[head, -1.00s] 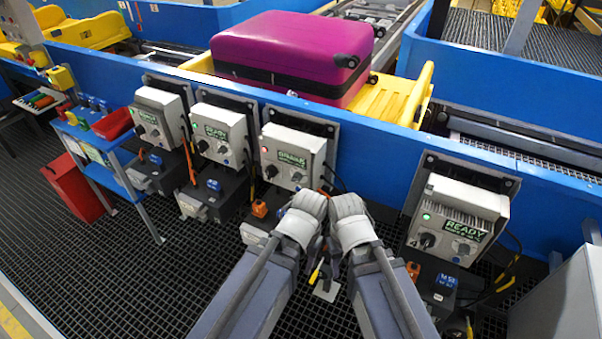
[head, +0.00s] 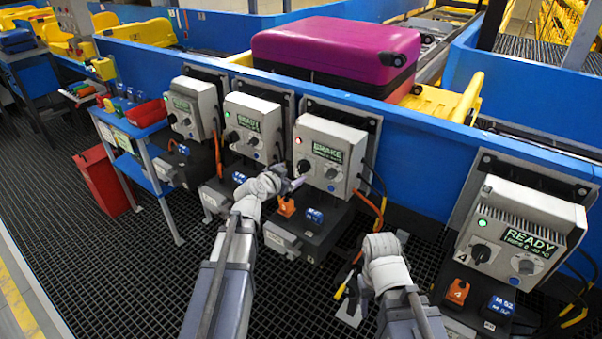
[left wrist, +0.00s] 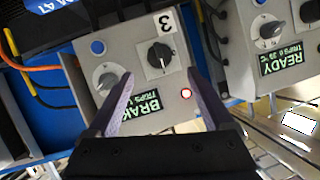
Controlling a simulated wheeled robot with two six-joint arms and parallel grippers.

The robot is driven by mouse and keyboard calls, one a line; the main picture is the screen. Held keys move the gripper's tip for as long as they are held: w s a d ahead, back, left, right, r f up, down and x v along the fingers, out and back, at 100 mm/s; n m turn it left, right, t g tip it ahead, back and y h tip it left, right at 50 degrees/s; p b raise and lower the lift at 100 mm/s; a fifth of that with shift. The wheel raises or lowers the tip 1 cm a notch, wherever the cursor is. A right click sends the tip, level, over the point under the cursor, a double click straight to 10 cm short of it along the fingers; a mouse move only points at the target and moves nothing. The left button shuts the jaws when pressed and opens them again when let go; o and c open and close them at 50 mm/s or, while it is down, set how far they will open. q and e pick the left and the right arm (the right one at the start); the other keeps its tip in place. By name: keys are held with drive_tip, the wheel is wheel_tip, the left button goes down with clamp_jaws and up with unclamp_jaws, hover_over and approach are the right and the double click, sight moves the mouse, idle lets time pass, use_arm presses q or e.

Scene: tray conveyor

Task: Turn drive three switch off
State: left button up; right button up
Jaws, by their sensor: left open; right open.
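The drive three box (head: 347,138) is a grey panel marked 3 in the left wrist view, with a lit BRAKE display (left wrist: 148,108) and a red lamp (left wrist: 186,93). Its black rotary switch (left wrist: 159,56) sits beside the 3 label; a grey knob (left wrist: 106,82) and a blue button (left wrist: 97,46) are next to it. My left gripper (head: 293,183) is open in front of the box's lower left. In the left wrist view its fingers (left wrist: 158,73) lie either side of the black switch, apparently not touching it. My right gripper (head: 380,246) is open and empty, low and right of the box.
Two similar READY boxes (head: 252,118) stand to the left, and the drive 4 READY box (head: 528,215) to the right. Dark motor units and orange cables sit below. A purple suitcase (head: 335,47) lies on a yellow tray (head: 440,102) behind the blue conveyor wall.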

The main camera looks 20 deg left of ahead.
sight(300, 168)
use_arm(q)
drive_tip(key=b+x, duration=0.3)
drive_tip(key=x, duration=0.4)
drive_tip(key=shift+w+d+f, duration=0.15)
drive_tip(key=shift+w+f, duration=0.05)
drive_tip(key=shift+w, duration=0.15)
clamp_jaws()
idle(0.4)
